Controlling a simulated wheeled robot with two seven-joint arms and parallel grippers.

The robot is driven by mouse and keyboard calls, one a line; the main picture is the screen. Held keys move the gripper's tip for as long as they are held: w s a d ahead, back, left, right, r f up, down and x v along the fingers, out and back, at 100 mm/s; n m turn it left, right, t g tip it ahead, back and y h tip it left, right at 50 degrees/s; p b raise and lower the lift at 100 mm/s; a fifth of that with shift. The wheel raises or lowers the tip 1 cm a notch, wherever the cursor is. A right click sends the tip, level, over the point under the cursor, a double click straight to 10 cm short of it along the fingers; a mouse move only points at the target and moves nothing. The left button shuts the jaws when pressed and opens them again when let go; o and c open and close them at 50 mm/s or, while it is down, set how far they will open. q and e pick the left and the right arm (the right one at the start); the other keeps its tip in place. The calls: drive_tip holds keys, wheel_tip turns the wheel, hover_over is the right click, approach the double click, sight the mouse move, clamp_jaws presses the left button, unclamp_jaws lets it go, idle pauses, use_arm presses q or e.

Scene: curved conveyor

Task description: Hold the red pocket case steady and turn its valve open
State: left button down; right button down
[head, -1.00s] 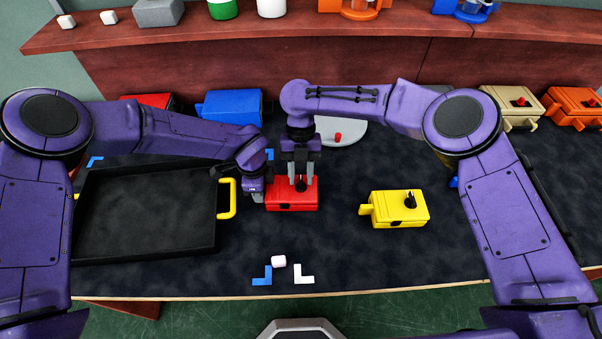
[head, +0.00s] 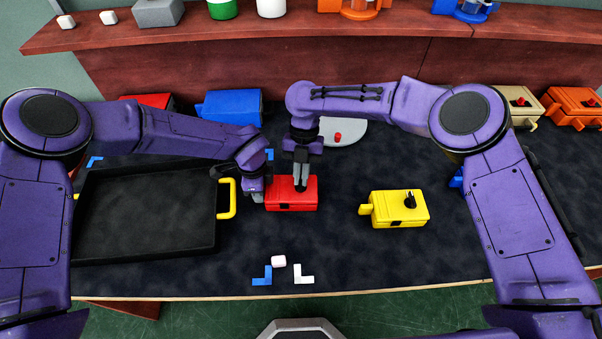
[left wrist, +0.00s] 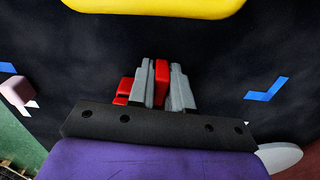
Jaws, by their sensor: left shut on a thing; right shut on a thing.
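The red pocket case (head: 280,205) sits on the dark table mat in the middle of the head view. My left gripper (head: 257,197) is at its left side, shut. In the left wrist view my left gripper's grey fingers (left wrist: 163,88) close on a red tab of the case (left wrist: 161,80); most of the case is hidden there. My right gripper (head: 301,188) points down from above, shut on the valve on top of the case. The fingers cover most of the valve, so its angle cannot be told.
A black tray (head: 150,257) with a yellow handle (head: 233,198) stands close left. A yellow case (head: 385,213) with a black valve is to the right. A blue case (head: 232,107) stands behind.

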drive_tip(key=m, duration=0.2)
drive_tip(key=m+y, duration=0.1)
drive_tip(key=m, duration=0.1)
drive_tip(key=shift+d+t+y, duration=0.2)
drive_tip(key=shift+t+y, duration=0.1)
drive_tip(key=shift+t, duration=0.1)
drive_tip(key=m+t+y, duration=0.1)
drive_tip(key=m, duration=0.3)
drive_tip(key=shift+s+d, duration=0.1)
drive_tip(key=shift+s, duration=0.05)
drive_tip(key=m, duration=0.2)
drive_tip(key=m+t, duration=0.1)
drive_tip(key=m, duration=0.1)
drive_tip(key=shift+s+m+t+y, duration=0.2)
drive_tip(key=shift+m+t+y, duration=0.1)
drive_tip(key=shift+y, duration=0.1)
drive_tip(key=shift+s+m+t, duration=0.15)
drive_tip(key=shift+m+t, duration=0.45)
drive_tip(key=shift+m, duration=1.2)
drive_tip(key=c, duration=1.2)
unclamp_jaws()
drive_tip(key=shift+d, duration=0.1)
drive_tip(key=v, duration=1.2)
drive_tip(key=shift+s+d, duration=0.1)
drive_tip(key=shift+d, duration=0.05)
